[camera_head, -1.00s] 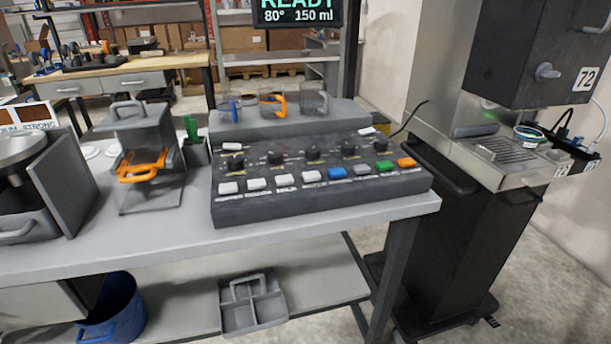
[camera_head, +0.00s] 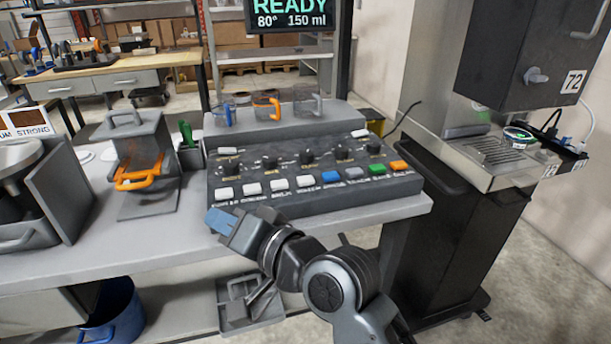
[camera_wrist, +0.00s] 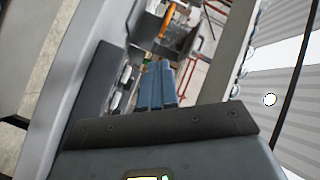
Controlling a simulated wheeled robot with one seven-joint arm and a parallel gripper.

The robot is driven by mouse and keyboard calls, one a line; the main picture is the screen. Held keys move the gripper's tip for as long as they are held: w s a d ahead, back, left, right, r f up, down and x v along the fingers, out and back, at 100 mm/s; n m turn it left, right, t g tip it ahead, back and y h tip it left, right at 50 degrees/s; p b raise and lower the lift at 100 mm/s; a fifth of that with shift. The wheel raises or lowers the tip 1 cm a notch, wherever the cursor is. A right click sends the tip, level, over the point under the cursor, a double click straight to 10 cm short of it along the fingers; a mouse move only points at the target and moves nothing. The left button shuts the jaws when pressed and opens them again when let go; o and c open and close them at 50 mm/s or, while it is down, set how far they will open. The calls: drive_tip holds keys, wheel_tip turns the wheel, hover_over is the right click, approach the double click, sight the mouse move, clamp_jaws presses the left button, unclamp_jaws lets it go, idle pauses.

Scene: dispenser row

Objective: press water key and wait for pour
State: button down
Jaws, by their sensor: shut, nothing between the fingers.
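The dark control panel (camera_head: 290,195) stands on the grey bench with a front row of keys: several white ones, then a blue key (camera_head: 331,176), a grey, a green and an orange one. The labels under the keys are too small to read surely, so I cannot tell which is the water key. My gripper (camera_head: 222,222) is shut and empty, its blue fingers at the panel's front left edge, near the leftmost white key (camera_head: 225,193). In the wrist view the blue fingers (camera_wrist: 158,85) lie together beside the panel's white keys (camera_wrist: 116,100). The display (camera_head: 292,12) reads READY, 80°, 150 ml.
Clear cups (camera_head: 265,105) stand on the ledge behind the keys. A grey holder with an orange handle (camera_head: 142,178) stands left of the panel. A steel machine (camera_head: 500,150) on a black stand is at the right. The bench front (camera_head: 130,245) is clear.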

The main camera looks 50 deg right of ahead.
drive_tip(key=w+d+r+n+y, duration=0.1)
drive_tip(key=w+d+r+y, duration=0.1)
drive_tip(key=w+d+r, duration=0.35)
wheel_tip(320, 180, up, 3)
drive_tip(key=n+g+h+p, duration=0.1)
drive_tip(key=g+h+p, duration=0.15)
drive_tip(key=g, duration=0.45)
hover_over(310, 180)
drive_tip(key=shift+b, duration=0.3)
wheel_tip(310, 180, down, 9)
drive_tip(key=b, duration=0.7)
drive_tip(key=shift+r, duration=0.15)
idle(0.7)
drive_tip(key=shift+f+b, duration=0.3)
drive_tip(key=shift+f, duration=0.1)
